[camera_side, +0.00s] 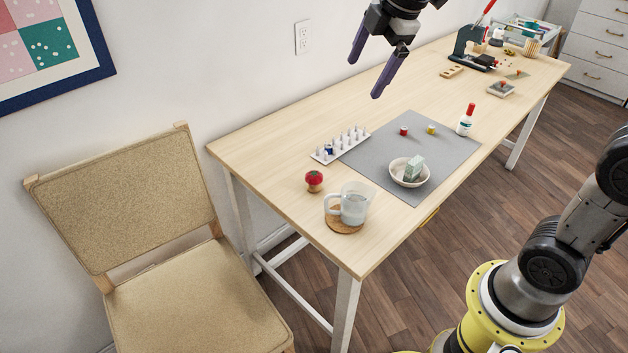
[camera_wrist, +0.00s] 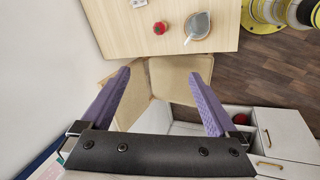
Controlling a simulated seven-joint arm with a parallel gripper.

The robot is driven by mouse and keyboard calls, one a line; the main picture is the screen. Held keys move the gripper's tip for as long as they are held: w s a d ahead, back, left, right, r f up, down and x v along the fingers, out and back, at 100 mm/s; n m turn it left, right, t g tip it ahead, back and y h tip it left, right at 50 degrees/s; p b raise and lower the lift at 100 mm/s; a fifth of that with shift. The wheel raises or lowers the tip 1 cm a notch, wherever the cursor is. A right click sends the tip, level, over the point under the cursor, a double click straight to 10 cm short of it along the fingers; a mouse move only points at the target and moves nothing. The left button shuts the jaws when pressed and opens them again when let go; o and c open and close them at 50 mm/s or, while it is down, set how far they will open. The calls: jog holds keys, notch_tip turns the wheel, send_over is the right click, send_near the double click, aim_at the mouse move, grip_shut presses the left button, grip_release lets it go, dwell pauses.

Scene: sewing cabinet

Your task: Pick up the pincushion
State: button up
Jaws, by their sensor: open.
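The pincushion (camera_side: 314,178) has a red, tomato-like top on a small tan base. It stands upright on the wooden table near its left end in the side view, just left of a glass mug. In the wrist view the red pincushion (camera_wrist: 159,28) lies near the top, beyond my fingertips. My gripper (camera_side: 372,70) is open and empty, high above the table's back edge. Its two purple fingers (camera_wrist: 161,92) are spread wide in the wrist view, with a chair and the floor showing between and below them.
The mug (camera_side: 354,204) stands on a cork coaster (camera_side: 343,226) close beside the pincushion. A spool rack (camera_side: 340,146), a grey mat (camera_side: 445,150), a bowl (camera_side: 398,176) and a glue bottle (camera_side: 465,121) are farther right. A chair (camera_side: 140,210) stands at the left end. Bare wood lies left of the pincushion.

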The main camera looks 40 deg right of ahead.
jog(key=w+f+n+g, duration=0.2)
jog(key=w+f+n, duration=0.1)
jog(key=w+f, duration=0.55)
jog(key=g, duration=0.2)
send_over(314, 173)
notch_tip(314, 173, down, 12)
notch_tip(314, 173, down, 11)
jog(key=shift+r, duration=0.1)
jog(key=shift+f, duration=3.15)
jog(key=c, duration=1.4)
jog(key=shift+r, duration=0.15)
jog(key=shift+c, duration=0.2)
